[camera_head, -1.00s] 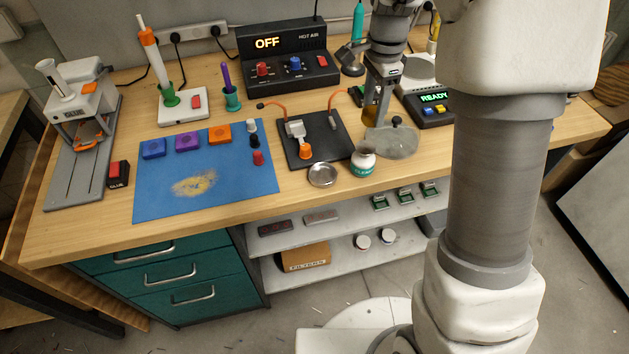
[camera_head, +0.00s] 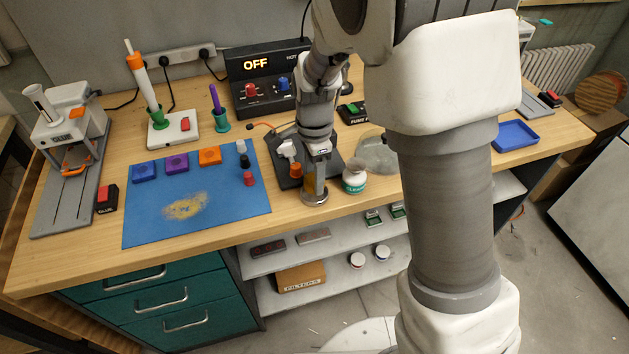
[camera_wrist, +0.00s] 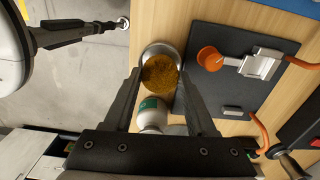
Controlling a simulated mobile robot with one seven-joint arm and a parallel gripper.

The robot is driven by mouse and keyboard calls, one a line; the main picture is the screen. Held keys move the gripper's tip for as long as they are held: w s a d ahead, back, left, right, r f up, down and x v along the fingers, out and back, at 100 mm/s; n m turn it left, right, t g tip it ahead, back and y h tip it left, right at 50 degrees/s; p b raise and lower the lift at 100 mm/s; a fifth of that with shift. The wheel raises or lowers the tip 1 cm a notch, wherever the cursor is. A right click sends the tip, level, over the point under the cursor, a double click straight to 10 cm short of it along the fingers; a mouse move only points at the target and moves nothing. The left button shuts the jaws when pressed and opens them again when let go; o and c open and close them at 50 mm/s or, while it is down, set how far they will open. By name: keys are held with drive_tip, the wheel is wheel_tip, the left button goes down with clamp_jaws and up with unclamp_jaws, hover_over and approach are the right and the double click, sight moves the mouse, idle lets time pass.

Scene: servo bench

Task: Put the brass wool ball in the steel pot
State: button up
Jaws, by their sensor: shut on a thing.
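My gripper (camera_head: 312,186) is shut on the brass wool ball (camera_wrist: 160,74), a rough golden-brown ball between the two fingers in the wrist view. The head view shows only a small brownish part of it, with the fingers around it. The steel pot (camera_head: 314,200) is a small, shallow round dish near the bench's front edge. My gripper is directly over it, pointing down. In the wrist view the pot's rim (camera_wrist: 158,47) shows behind the ball, which hides most of its inside. I cannot tell whether the ball touches the pot.
A white bottle with a green label (camera_head: 354,178) stands close to the right of the pot. A dark plate with an orange-capped piece (camera_wrist: 210,58) lies just behind. A blue mat (camera_head: 215,215) lies to the left. The bench's front edge is close.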

drive_tip(key=shift+f, duration=1.2)
drive_tip(key=shift+f, duration=0.2)
drive_tip(key=o, duration=1.2)
drive_tip(key=shift+r, duration=0.1)
drive_tip(key=shift+r, duration=0.1)
